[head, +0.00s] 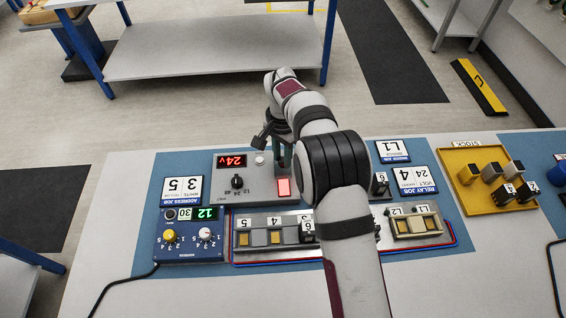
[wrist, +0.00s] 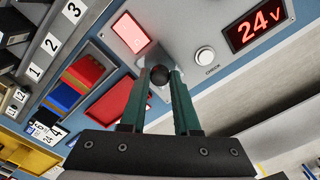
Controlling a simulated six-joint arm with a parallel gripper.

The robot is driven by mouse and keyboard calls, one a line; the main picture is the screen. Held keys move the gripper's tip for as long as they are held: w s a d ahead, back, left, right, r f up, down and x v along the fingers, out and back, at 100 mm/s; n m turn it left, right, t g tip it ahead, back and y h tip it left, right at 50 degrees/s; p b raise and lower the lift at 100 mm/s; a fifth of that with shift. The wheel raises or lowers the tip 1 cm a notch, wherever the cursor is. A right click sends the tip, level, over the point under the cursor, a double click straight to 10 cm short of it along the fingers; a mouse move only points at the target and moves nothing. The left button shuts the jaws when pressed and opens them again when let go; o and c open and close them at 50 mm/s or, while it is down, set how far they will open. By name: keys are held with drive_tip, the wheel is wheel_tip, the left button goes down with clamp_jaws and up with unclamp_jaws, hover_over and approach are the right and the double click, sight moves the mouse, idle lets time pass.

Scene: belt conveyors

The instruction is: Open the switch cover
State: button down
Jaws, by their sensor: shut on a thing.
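My gripper (wrist: 160,85) has its two green fingers closed around a dark round knob (wrist: 159,76) on the grey control panel. The knob sits between the lit red square (wrist: 131,33) and the panel's edge. I cannot tell whether the knob belongs to the switch cover, and no cover shows clearly in either view. In the head view my gripper (head: 284,155) is at the right rear of the grey panel (head: 262,196), just behind the lit red square (head: 283,187). My arm and fingers hide part of that corner.
The panel bears a red 24V display (head: 231,161), a white check button (wrist: 205,55) and a black selector (head: 237,184). A blue address box (head: 188,247) stands at left. Relay strips (head: 275,236) lie in front. A yellow stock tray (head: 470,196) is at right.

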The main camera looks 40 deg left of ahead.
sight(282, 160)
drive_tip(key=c, duration=0.6)
unclamp_jaws()
drive_tip(key=shift+c, duration=0.2)
wheel_tip(282, 160, up, 16)
drive_tip(key=shift+d+f, duration=0.1)
drive_tip(key=s+d+r+m, duration=0.1)
drive_tip(key=d+r, duration=0.3)
drive_tip(key=d, duration=0.8)
drive_tip(key=d+r+m, duration=0.2)
drive_tip(key=d+r, duration=0.1)
drive_tip(key=d, duration=1)
drive_tip(key=s+d+f+m+y, duration=0.1)
drive_tip(key=s+d+f, duration=0.2)
drive_tip(key=s+d, duration=0.3)
drive_tip(key=s+d+f+m, duration=0.1)
drive_tip(key=s+d+f, duration=0.3)
drive_tip(key=s+d, duration=0.3)
drive_tip(key=s, duration=0.5)
drive_tip(key=shift+s+f+m+y, duration=0.15)
drive_tip(key=shift+s+m+y, duration=0.15)
drive_tip(key=shift+s+y, duration=0.1)
